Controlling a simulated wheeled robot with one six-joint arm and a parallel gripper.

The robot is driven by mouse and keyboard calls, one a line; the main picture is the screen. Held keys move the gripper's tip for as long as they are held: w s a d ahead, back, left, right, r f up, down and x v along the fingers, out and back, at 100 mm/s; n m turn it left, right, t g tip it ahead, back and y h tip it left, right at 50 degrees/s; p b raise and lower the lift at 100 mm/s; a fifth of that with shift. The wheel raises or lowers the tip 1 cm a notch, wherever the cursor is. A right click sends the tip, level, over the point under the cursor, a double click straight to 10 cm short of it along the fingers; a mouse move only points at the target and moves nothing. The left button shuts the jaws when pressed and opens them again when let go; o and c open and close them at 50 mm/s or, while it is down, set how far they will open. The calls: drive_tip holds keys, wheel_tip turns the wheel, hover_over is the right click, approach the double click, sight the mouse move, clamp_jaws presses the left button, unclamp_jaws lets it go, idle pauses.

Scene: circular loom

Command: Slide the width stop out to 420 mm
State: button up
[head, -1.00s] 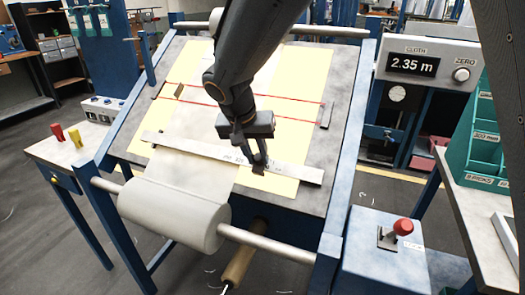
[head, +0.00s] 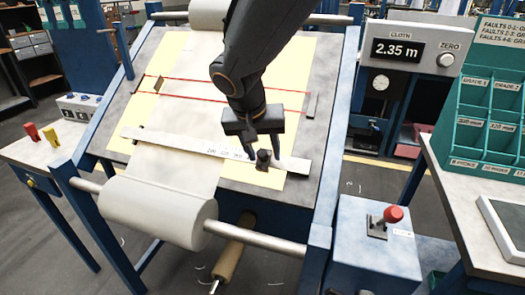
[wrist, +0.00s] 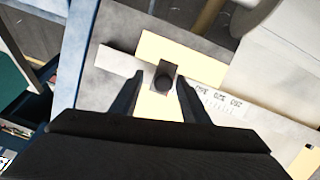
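The width stop (head: 263,163) is a small dark block with a round knob on the pale ruler bar (head: 180,142). It stands right of the bar's middle, beyond the printed numbers. In the wrist view the stop (wrist: 165,67) and knob show between my fingers. My gripper (head: 262,152) is just above the stop; in the wrist view my gripper (wrist: 160,82) is open, with a gap on either side of the knob. The numbers on the bar (wrist: 220,103) are partly legible, too small to read the stop's exact setting.
Pale cloth (head: 185,105) runs down the sloped frame to a roll (head: 160,212) at the front. Red lines cross above the bar. The bar's right end is clear.

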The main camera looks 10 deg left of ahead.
drive_tip(key=shift+s+a+r, duration=0.15)
drive_tip(key=shift+r, duration=0.35)
drive_tip(key=b+v, duration=0.1)
drive_tip(key=v, duration=0.5)
drive_tip(key=shift+s+r, duration=0.2)
drive_tip(key=shift+r, duration=0.15)
